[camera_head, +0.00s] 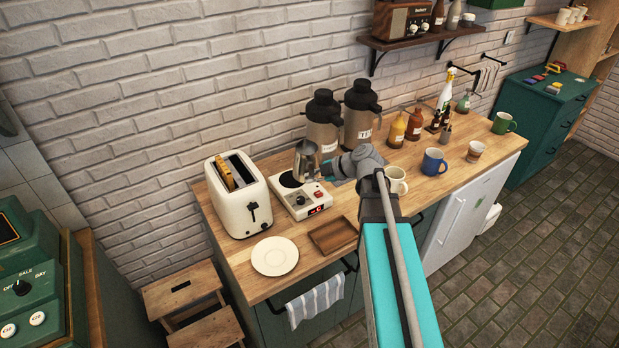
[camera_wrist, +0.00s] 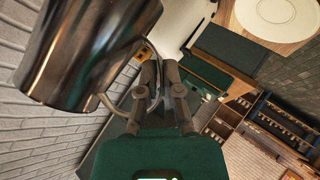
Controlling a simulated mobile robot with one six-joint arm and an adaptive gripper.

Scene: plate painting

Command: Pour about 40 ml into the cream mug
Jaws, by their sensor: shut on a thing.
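A steel pitcher (camera_head: 306,162) is at the right side of the round hotplate on the white scale-like unit. I cannot tell if it rests there or is slightly lifted. It looks roughly upright. My gripper (camera_head: 335,167) is shut on the pitcher's handle, coming from the right. In the wrist view the pitcher (camera_wrist: 75,55) fills the upper left, and its thin handle runs to my gripper's fingers (camera_wrist: 150,75). The pitcher's inside is not clearly visible. The cream mug (camera_head: 396,184) stands upright on the counter to the right, partly hidden by my arm.
A white toaster (camera_head: 240,196), a white plate (camera_head: 275,256) and a wooden tray (camera_head: 333,236) are left and in front. Two tall flasks (camera_head: 323,120) stand behind. A blue mug (camera_head: 433,162), a paper-like cup (camera_head: 475,151) and a green mug (camera_head: 504,123) stand further right.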

